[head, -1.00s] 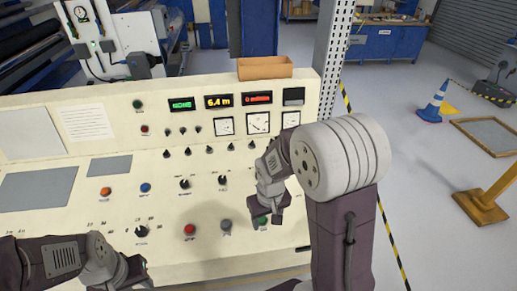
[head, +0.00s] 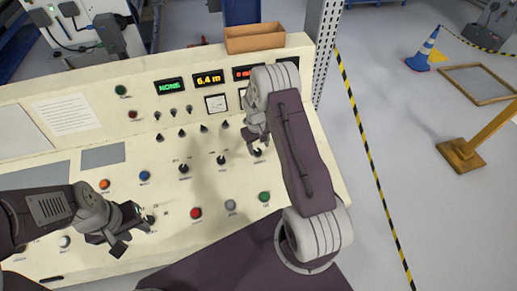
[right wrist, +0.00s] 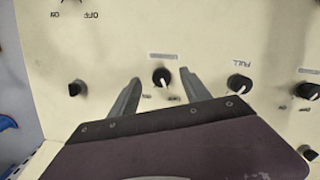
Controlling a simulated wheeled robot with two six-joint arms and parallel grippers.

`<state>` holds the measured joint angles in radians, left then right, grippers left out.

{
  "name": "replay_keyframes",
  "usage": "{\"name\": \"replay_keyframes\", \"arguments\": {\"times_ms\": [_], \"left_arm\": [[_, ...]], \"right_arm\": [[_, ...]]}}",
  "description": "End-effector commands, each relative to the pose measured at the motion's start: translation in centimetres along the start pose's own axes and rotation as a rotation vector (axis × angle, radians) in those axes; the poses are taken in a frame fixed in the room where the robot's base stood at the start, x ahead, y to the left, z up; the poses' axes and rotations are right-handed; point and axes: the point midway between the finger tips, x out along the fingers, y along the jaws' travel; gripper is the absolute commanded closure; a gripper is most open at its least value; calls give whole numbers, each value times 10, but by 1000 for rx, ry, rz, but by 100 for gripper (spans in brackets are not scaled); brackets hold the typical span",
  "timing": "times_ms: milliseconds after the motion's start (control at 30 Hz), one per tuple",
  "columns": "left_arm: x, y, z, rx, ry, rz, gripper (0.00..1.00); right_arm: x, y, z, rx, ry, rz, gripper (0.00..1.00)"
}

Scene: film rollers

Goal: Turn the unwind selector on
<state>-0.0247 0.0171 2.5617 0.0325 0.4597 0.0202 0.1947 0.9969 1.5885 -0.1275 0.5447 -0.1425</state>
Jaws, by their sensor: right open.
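The cream control panel (head: 100,215) carries several black knobs. One selector knob (head: 257,152) is just below my right gripper (head: 254,140) in the head view; two similar knobs stand to its left. In the right wrist view my right gripper (right wrist: 155,88) is open and empty, with a small knob (right wrist: 162,78) showing between its fingers; contact is not visible. A knob with ON and OFF marks (right wrist: 72,3) is cut by the top edge there. I cannot read which knob is the unwind selector. My left gripper (head: 132,232) appears open, near the panel's lower left.
Red (head: 195,213), grey and green (head: 264,197) buttons line the panel's lower part. Lit displays (head: 208,79) and gauges are above. A cardboard box (head: 255,38) sits on top. A perforated post (head: 322,50) stands behind the right edge.

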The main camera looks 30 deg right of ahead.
Motion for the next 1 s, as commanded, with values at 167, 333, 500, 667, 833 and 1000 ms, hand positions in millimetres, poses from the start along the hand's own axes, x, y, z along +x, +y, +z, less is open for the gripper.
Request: {"name": "replay_keyframes", "arguments": {"times_ms": [167,333,500,667,833,1000], "left_arm": [[-13,0,-2,0,1,0,64],[-15,0,-2,0,1,0,64],[-14,0,-2,0,1,0,64],[-14,0,-2,0,1,0,64],[-14,0,-2,0,1,0,64],[-14,0,-2,0,1,0,64]], "right_arm": [[30,0,0,1,-1,-1,45],[44,0,0,1,1,0,45],[45,0,-1,1,2,0,45],[45,0,-1,1,2,0,72],[45,0,-1,1,4,0,100],[45,0,-2,2,6,0,100]]}}
